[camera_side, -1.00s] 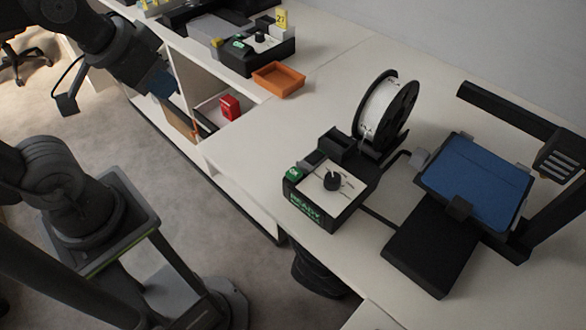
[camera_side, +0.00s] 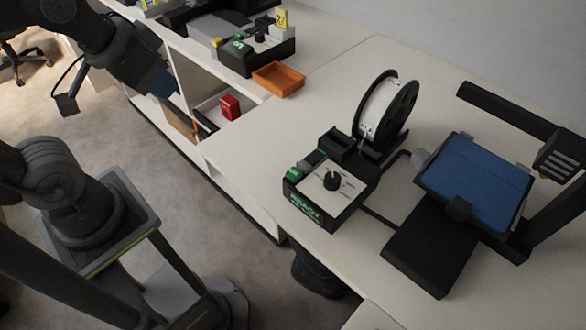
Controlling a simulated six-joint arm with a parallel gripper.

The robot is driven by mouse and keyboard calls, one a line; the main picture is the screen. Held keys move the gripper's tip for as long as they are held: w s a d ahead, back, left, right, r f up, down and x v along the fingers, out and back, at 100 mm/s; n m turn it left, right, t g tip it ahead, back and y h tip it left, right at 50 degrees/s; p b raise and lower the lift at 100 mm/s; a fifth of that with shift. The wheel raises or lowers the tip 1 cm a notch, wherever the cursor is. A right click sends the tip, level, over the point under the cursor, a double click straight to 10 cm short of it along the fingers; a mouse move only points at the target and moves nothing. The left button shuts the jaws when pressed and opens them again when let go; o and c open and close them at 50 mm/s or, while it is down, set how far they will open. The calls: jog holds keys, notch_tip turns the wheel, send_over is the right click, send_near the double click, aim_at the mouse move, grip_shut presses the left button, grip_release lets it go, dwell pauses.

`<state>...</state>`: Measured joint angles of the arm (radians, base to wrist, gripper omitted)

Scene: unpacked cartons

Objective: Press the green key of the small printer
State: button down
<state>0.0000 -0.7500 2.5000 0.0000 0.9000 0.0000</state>
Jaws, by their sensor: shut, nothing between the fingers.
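A printer with a blue bed (camera_side: 474,180) stands on the right of the white counter. Its black control box (camera_side: 333,213) has a pale top with a dark knob, and its front display reads READY in green. A green key (camera_side: 293,173) sits at the box's left corner. A second dark machine (camera_side: 262,62) at the back also bears a green key (camera_side: 238,44). I cannot tell by label which one is the small printer. My gripper (camera_side: 166,86), at upper left, is shut and empty, in the air beside the counter, apart from both keys.
A white filament spool (camera_side: 385,108) stands behind the control box. An orange tray (camera_side: 278,79) lies farther back on the counter. A red object (camera_side: 230,106) sits in the open shelf below. The counter between tray and control box is clear.

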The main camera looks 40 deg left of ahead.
jog(key=n+t+y, duration=0.1)
jog(key=n+t, duration=0.3)
jog(key=n, duration=2.4)
send_over(296, 175)
notch_tip(296, 175, down, 3)
jog(key=shift+r, duration=0.15)
jog(key=shift+f, duration=4.45)
